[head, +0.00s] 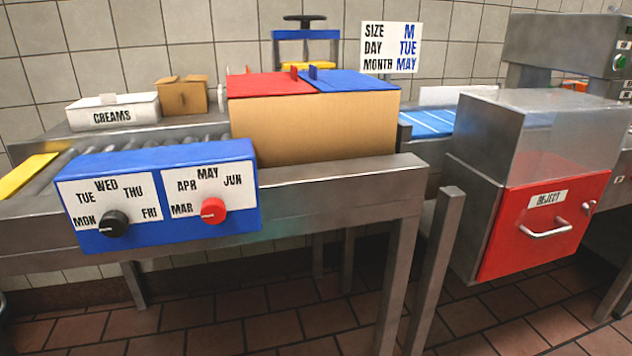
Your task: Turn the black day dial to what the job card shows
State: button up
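The black day dial (114,224) is on the left half of the blue control box (160,157), on the front of the metal conveyor frame. MON, TUE, WED, THU and FRI are printed around it in an arc from lower left to lower right. Its pointer seems to be on the left, near MON, but the mark is too small to be sure. My gripper is not in view.
A red month dial (213,211) sits close to the right on the same box, among MAR, APR, MAY and JUN. A cardboard box (315,130) with red and blue flaps stands behind, to the right. The metal reject bin (500,215) is further right. Space before the dials looks clear.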

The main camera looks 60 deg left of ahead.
aim_at(113, 223)
jog(key=u, duration=2.85)
